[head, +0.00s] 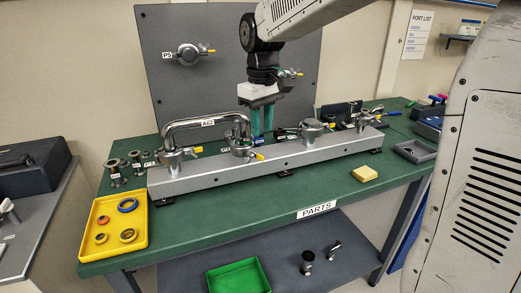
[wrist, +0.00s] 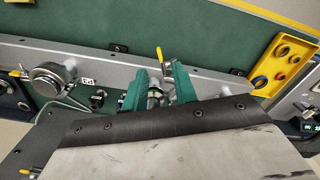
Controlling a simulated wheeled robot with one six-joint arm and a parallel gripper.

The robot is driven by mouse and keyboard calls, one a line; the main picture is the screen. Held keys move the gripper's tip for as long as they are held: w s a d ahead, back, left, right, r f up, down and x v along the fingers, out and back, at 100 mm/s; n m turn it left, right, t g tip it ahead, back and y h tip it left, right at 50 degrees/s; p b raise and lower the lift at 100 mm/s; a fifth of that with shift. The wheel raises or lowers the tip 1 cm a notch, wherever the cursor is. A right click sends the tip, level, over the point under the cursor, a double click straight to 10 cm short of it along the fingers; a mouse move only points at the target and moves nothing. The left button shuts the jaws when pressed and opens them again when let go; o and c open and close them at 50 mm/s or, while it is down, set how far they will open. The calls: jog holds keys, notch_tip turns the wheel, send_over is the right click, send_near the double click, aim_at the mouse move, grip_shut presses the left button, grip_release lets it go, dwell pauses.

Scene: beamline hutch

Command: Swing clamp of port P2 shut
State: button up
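A port with a swing clamp (head: 243,149) sits on the grey rail, at the right foot of a bent metal pipe (head: 207,123). A small label beside it is too small to read, so I cannot confirm that it is P2. Its yellow-tipped lever (head: 258,156) points towards the front right. My gripper (head: 262,132) is open and empty, with teal fingers pointing down just behind and right of this port. In the wrist view, the clamp's lever (wrist: 160,56) shows between the parted fingertips (wrist: 157,76). Whether the clamp is fully closed is unclear, and the gripper body hides part of it.
Port P5 (head: 187,54) is on the upright panel.

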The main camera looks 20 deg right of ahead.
aim_at(260, 155)
jog(key=shift+w+f, duration=0.3)
jog(key=shift+w, duration=0.1)
jog(key=shift+f, duration=0.4)
notch_tip(260, 155, down, 7)
jog(key=shift+r, duration=0.1)
grip_shut()
